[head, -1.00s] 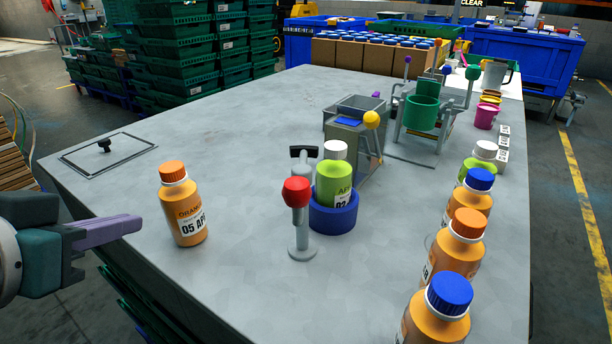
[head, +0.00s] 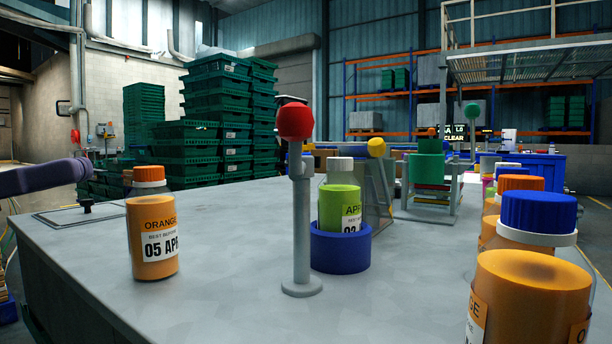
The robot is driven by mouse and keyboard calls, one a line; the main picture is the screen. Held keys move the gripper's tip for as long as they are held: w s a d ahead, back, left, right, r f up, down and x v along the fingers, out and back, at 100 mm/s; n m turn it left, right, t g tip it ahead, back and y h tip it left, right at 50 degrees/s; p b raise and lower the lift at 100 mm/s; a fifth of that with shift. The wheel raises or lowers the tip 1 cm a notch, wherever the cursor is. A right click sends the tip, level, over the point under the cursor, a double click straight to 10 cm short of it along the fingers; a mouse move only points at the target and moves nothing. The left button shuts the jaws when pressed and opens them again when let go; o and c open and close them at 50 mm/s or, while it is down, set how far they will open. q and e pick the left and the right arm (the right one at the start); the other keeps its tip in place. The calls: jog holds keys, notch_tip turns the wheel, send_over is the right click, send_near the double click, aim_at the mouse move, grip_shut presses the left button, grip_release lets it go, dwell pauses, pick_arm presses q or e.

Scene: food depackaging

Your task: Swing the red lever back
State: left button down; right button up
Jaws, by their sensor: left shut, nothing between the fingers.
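The red lever knob (head: 295,121) tops a grey upright post (head: 301,230) with a round foot on the table. A dark bar shows just behind the knob. Right behind the post, a green bottle with a white cap (head: 341,205) stands in a blue ring holder (head: 340,248). My left gripper (head: 80,168) shows only as purple fingers at the left edge, shut and empty. It is well left of the lever, near the orange bottle with an orange cap (head: 152,225), and does not touch the lever. My right gripper is not in view.
Several orange bottles, one with a blue cap (head: 538,212), line the right side of the table. The table (head: 220,270) is clear between the orange bottle and the lever.

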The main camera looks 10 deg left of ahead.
pick_arm(q)
jog(key=x, duration=1.4)
jog(key=shift+p, duration=0.35)
jog(key=shift+a, duration=0.1)
